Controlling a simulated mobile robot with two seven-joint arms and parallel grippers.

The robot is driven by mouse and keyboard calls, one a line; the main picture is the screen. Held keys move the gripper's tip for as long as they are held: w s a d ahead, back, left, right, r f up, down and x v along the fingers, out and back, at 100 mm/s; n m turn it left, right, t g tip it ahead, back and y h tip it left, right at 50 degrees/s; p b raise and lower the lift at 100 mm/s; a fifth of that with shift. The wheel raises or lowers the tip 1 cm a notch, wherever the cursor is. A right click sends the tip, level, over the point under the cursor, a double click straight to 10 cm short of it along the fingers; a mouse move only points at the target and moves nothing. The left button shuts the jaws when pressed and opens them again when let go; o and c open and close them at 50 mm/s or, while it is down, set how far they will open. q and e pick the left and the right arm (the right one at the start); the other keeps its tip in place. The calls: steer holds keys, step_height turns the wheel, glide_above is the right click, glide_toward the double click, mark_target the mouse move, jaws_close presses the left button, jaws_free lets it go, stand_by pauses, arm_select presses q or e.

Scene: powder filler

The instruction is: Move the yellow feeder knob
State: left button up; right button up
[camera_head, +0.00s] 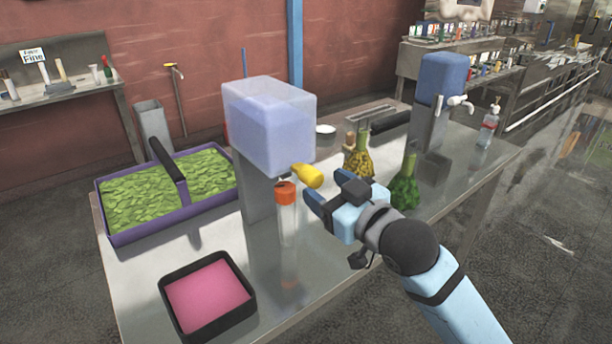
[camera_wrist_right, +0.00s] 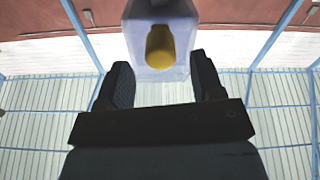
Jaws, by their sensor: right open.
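The yellow feeder knob (camera_head: 307,175) sticks out from the lower right of the translucent bluish feeder box (camera_head: 262,125). In the right wrist view the knob (camera_wrist_right: 160,47) is ahead of my fingers, centred between them and beyond their tips, with the feeder box (camera_wrist_right: 142,22) behind it. My right gripper (camera_head: 327,199) is open and empty, just below and to the right of the knob, apart from it. In the right wrist view my gripper (camera_wrist_right: 160,75) shows two dark fingers spread wide. A clear tube with an orange top (camera_head: 285,212) stands under the knob. My left gripper is not visible.
A purple carrier of green leaves (camera_head: 128,232) is at the left. A black tray with pink contents (camera_head: 252,305) lies in front. The steel table (camera_head: 150,275) has bare areas between them.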

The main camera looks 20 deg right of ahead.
mark_target(306, 174)
steer(key=x, duration=0.6)
steer(key=shift+w, duration=0.1)
steer(key=shift+c, duration=0.2)
